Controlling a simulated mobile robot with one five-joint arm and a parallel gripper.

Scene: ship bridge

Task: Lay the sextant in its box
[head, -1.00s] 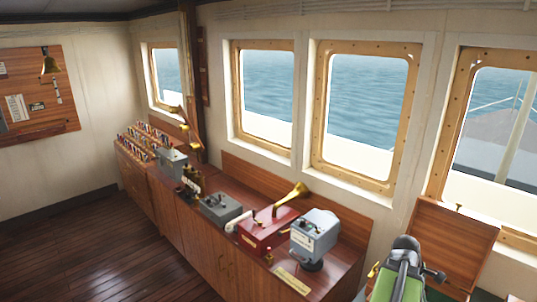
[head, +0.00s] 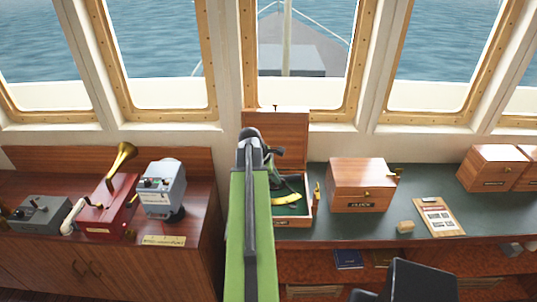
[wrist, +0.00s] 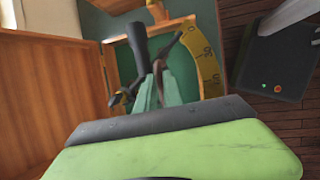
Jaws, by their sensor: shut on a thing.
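The sextant's box (head: 293,221) stands open on the green counter top, its wooden lid (head: 276,128) raised at the back. Its green lining and lid (wrist: 48,95) also show in the wrist view. The sextant has a yellow scaled arc (head: 286,199) and dark parts; the arc also shows in the wrist view (wrist: 206,60). It is in or just over the box; I cannot tell if it touches the bottom. My gripper (wrist: 160,84) is shut on a dark part of the sextant.
A clipboard (head: 437,216) and a small tan block (head: 405,227) lie farther right. A grey device (head: 162,186) and a red horn device (head: 110,208) stand left.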

